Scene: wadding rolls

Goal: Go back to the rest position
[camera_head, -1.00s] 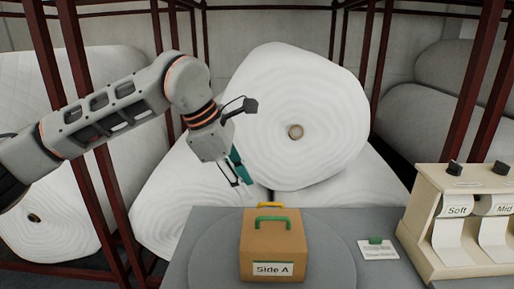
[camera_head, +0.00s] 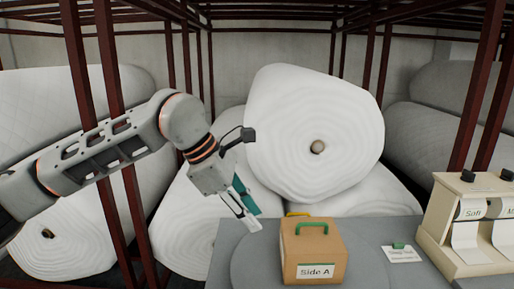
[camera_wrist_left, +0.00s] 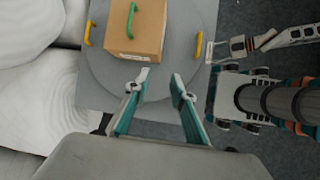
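My left gripper (camera_head: 249,219) hangs empty in the air to the left of the brown box marked "Side A" (camera_head: 313,250). Its two fingers stand apart in the left wrist view (camera_wrist_left: 160,78), with nothing between them. The box, with a green handle on top, stands on a round grey disc (camera_head: 252,262) on the grey table; it also shows at the top of the left wrist view (camera_wrist_left: 140,42). My right arm shows at the right of the left wrist view; its gripper's finger state is unclear.
Large white wadding rolls (camera_head: 318,100) are stacked behind the table, amid dark red rack posts (camera_head: 78,70). A cream sample stand (camera_head: 450,215) and a small label card (camera_head: 401,254) are at the right. A yellow handle (camera_wrist_left: 198,45) is on the disc.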

